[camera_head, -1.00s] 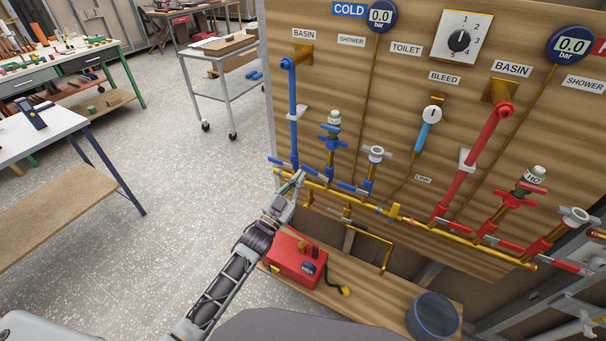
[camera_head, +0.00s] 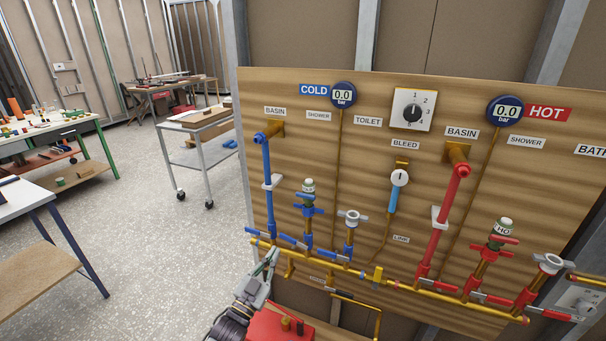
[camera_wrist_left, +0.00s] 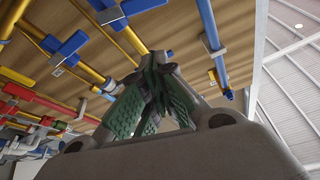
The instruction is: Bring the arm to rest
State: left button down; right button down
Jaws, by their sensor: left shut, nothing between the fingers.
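My left gripper (camera_head: 269,263) comes in from the lower left in the head view, just under the left end of the brass pipe (camera_head: 330,262) on the wooden board. In the left wrist view its green-padded fingers (camera_wrist_left: 158,75) are closed together with nothing between them. They point up toward the blue and yellow pipes; from these views I cannot tell whether they touch any. My right gripper is not in view.
The board (camera_head: 375,140) carries blue cold pipes, red hot pipes (camera_head: 447,205), valves and gauges. A red box (camera_head: 280,327) lies below, beside my left arm. A grey trolley (camera_head: 205,130) and workbenches stand left. Open floor (camera_head: 150,240) lies between.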

pick_arm(q)
jog(key=a+f+n+g+y, duration=0.1)
jog(key=a+f+g+y, duration=0.15)
jog(key=f, duration=0.85)
jog(key=a+f+n+g+y, duration=0.1)
jog(key=a+f+g+y, duration=0.15)
jog(key=f, duration=0.85)
jog(key=s+a+f+n+g+y, duration=0.1)
jog(key=s+a+f+g, duration=0.3)
jog(key=f, duration=0.6)
jog(key=s+a+f+g+y, duration=0.15)
jog(key=s+f, duration=0.35)
jog(key=f, duration=0.5)
jog(key=s+a+f+n+g, duration=0.1)
jog(key=s+a+f+g, duration=0.15)
jog(key=s+f, duration=0.65)
jog(key=s+a+f+g, duration=0.2)
jog(key=s+a+f, duration=0.2)
jog(key=s+f, duration=0.55)
jog(key=s+f+g, duration=0.1)
jog(key=s+f, duration=0.1)
jog(key=s, duration=0.9)
jog(key=s+d+f+n+g+y, duration=0.1)
jog(key=s+f+g, duration=0.1)
jog(key=s, duration=1)
jog(key=shift+s+g, duration=0.15)
jog(key=shift+g, duration=0.15)
